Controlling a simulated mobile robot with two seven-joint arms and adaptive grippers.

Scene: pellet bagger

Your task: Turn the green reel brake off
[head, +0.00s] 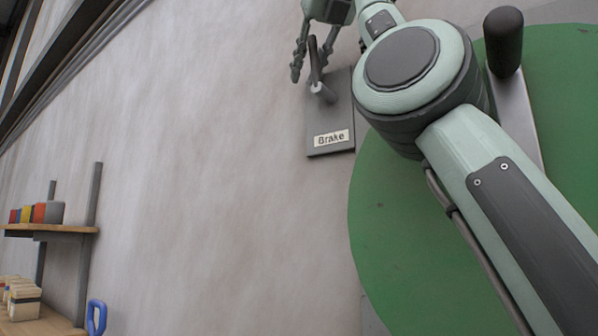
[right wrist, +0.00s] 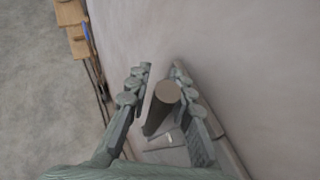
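The brake is a dark plate (head: 331,110) on the pale wall with a white "Brake" label (head: 331,138). Its dark lever (head: 314,58) points up from a pale pivot. The green reel (head: 395,225) is a large disc to its right, partly hidden by my right arm. My right gripper (head: 311,66) is open at the lever, with a finger on either side. In the right wrist view, the lever's brown round end (right wrist: 165,95) stands between the spread fingers (right wrist: 160,73); contact cannot be told. My left gripper is not in view.
A black crank handle (head: 503,42) sticks out on a grey bar (head: 514,112) in front of the reel. Shelves (head: 50,229) with coloured boxes (head: 38,213) stand at the lower left, with a blue handle (head: 96,317) below. The wall between is bare.

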